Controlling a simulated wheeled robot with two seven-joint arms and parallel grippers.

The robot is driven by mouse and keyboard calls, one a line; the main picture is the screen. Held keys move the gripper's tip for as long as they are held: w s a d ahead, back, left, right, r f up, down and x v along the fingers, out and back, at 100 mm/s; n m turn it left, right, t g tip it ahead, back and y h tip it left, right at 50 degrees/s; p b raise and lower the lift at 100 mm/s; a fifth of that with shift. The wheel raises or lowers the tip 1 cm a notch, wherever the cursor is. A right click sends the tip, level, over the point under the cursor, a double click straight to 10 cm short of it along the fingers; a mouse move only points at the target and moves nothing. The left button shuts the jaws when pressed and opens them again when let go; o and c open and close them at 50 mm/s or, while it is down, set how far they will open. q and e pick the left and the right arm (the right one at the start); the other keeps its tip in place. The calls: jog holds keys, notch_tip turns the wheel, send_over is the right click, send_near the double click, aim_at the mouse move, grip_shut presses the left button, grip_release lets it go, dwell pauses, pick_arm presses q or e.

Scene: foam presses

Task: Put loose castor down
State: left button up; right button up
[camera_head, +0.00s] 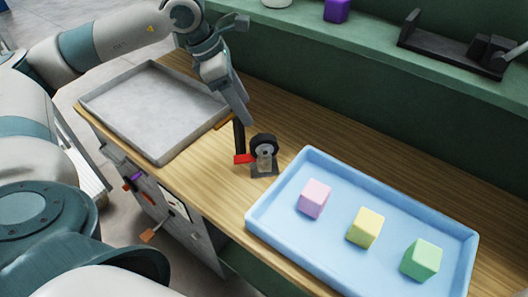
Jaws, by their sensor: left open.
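The loose castor (264,147) has a black wheel and a grey base plate. It appears upright with its plate on the bare wooden bench top, between the grey tray and the blue tray. My left gripper (246,157) comes down from above, just left of the castor. It is open; one dark finger with a red tip shows close beside the castor, and I cannot tell whether it touches. The other finger is hard to make out. My right gripper is not in view.
A blue tray (262,216) with pink (314,199), yellow (365,228) and green (421,260) foam blocks lies to the right. An empty grey tray (150,105) lies to the left. A green shelf (385,88) at the back holds a purple block (337,10) and a dark device (455,50).

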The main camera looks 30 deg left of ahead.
pick_arm(q)
jog(key=p, duration=0.2)
send_over(263, 136)
jog(key=s+a, duration=0.1)
jog(key=a, duration=0.1)
jog(key=f, duration=0.6)
jog(key=shift+s+d+f, duration=0.1)
jog(key=shift+s+d, duration=0.05)
jog(key=shift+s, duration=0.05)
jog(key=shift+f, duration=0.3)
jog(key=shift+w+d+f, duration=0.1)
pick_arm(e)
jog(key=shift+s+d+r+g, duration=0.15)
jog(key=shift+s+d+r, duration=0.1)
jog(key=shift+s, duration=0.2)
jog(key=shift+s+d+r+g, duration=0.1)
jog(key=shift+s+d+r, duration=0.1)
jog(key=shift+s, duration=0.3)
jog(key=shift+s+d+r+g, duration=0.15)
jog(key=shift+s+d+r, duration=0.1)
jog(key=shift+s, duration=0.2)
